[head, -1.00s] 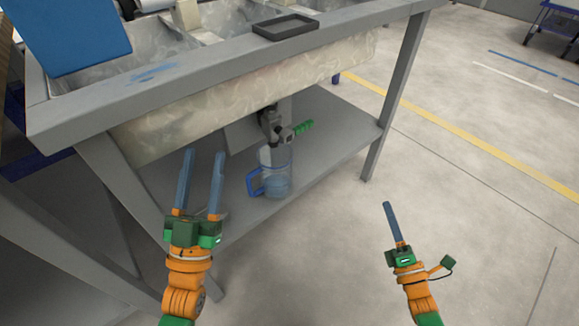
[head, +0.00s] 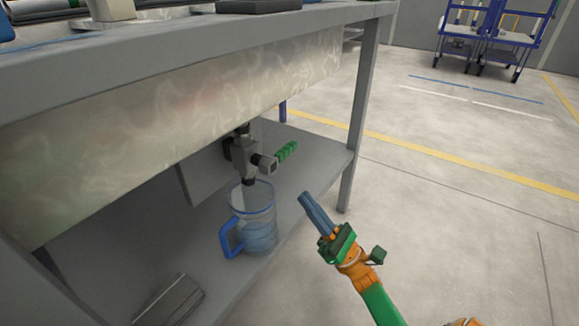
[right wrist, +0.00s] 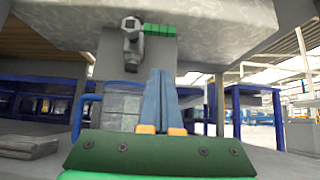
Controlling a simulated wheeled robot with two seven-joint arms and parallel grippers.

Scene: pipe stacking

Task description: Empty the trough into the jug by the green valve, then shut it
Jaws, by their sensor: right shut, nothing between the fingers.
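The trough (head: 190,110) is a grey mottled basin set in a metal bench frame. Under it hangs a grey valve with a green ribbed handle (head: 287,151) pointing to the right; the handle also shows in the right wrist view (right wrist: 160,30). The clear jug (head: 262,205), with a blue rim and handle, stands upright on the lower shelf under the spout. It looks bluish in its lower part; I cannot make out a stream. My right gripper (head: 304,197) is shut and empty, right of the jug and below the green handle, apart from both. My left gripper is out of view.
The lower shelf (head: 315,165) holds a flat grey block (head: 168,300) at the front left. A bench leg (head: 358,125) stands right of the valve. A black tray (head: 258,5) sits on the bench rim. The floor to the right is clear, with blue carts far back.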

